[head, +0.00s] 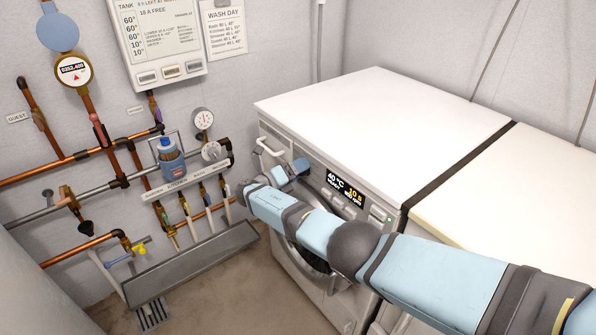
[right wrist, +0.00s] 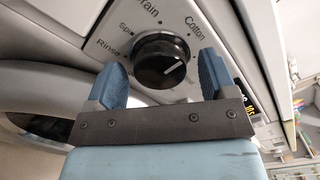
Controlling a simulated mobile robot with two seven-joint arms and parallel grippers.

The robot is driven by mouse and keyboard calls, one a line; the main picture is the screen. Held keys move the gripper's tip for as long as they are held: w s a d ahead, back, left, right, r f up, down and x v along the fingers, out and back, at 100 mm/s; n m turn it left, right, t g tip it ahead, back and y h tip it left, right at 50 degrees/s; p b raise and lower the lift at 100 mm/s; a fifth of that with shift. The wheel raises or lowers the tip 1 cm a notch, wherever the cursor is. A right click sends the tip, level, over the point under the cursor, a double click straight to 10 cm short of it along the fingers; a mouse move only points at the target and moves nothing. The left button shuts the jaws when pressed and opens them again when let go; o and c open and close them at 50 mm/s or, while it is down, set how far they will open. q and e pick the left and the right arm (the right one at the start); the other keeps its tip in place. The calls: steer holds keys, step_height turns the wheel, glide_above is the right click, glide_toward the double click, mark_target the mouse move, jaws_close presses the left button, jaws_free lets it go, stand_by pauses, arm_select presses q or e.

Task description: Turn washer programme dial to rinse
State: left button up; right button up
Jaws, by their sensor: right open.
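The washer (head: 375,105) is white with a control panel on its front. In the right wrist view its black programme dial (right wrist: 160,60) sits on the panel, with labels around it including Rinse (right wrist: 106,48) on the left, Spin, Drain and Cotton. A short white mark on the dial is right of its middle, on the side away from Rinse. My right gripper (right wrist: 162,76) is open, with one blue finger on each side of the dial; whether they touch it I cannot tell. In the head view my right gripper (head: 292,170) is at the panel and hides the dial. My left gripper is not in view.
The washer's lit display (head: 344,189) is right of the gripper. Copper pipes, valves and a pressure gauge (head: 203,118) are on the wall at left, above a grey metal trough (head: 190,264). A second white-topped unit (head: 510,195) stands right of the washer.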

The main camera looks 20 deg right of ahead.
steer(key=shift+w+d, duration=0.1)
steer(key=shift+d, duration=0.15)
steer(key=c, duration=0.9)
steer(key=shift+c, duration=0.2)
